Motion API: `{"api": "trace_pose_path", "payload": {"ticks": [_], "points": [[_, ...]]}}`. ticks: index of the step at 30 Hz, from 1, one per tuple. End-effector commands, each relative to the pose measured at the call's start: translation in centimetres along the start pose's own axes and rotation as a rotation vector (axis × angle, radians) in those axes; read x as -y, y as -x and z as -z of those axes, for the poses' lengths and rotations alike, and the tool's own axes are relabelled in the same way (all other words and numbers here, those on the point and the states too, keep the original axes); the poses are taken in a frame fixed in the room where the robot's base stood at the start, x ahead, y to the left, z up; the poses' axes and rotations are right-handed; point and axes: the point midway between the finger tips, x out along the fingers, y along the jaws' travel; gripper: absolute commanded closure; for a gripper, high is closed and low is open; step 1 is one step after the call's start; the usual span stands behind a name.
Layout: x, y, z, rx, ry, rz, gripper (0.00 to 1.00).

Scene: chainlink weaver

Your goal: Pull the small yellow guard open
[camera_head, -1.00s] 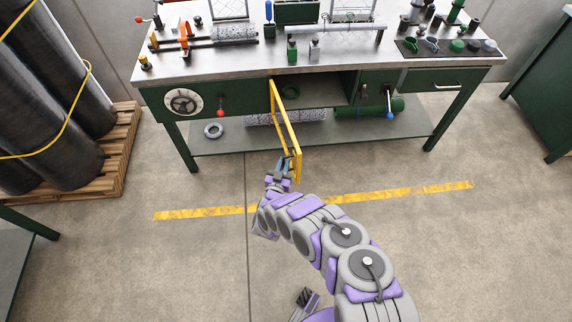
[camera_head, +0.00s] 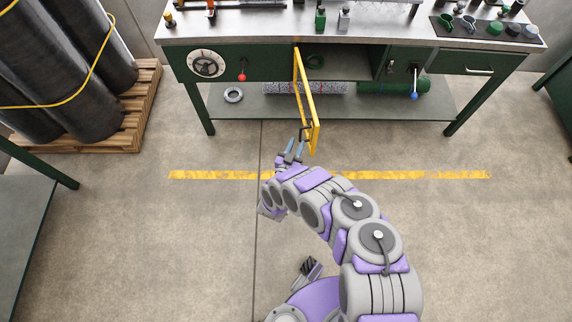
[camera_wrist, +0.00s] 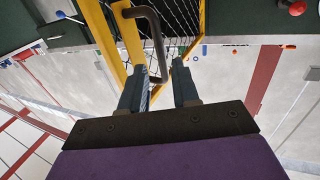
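The small yellow guard (camera_head: 308,95) is a framed mesh panel hinged at the front of the green workbench. It stands swung out from the bench, leaving the compartment behind it exposed. In the wrist view its yellow frame (camera_wrist: 103,38) and black mesh show at close range, with a dark bar handle (camera_wrist: 155,40) on it. My gripper (camera_head: 295,147) is just in front of the guard's outer end. In the wrist view my gripper (camera_wrist: 160,88) has its two fingers apart, and the lower part of the handle shows between or just beyond them. It does not grip the handle.
The workbench (camera_head: 340,47) has a handwheel (camera_head: 206,64), a red knob (camera_head: 242,76) and a blue-tipped lever (camera_head: 413,95) along its front. Black rolls (camera_head: 60,70) stand on a pallet at the left. The floor around my arm is clear.

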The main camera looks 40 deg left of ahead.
Motion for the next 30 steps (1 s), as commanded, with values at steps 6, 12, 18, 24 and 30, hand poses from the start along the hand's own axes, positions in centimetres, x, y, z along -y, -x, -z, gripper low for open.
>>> {"api": "trace_pose_path", "payload": {"ticks": [6,12,18,24,30], "points": [[0.4,5.1,-0.3,0.005,0.004,0.005,0.7],[0.4,8.8,-0.2,0.001,0.003,0.005,0.7],[0.3,10.8,-0.2,0.002,0.002,0.003,0.7],[0.3,11.2,-0.2,0.001,0.002,0.001,0.7],[0.4,11.1,-0.2,0.001,0.003,0.0,0.7]]}}
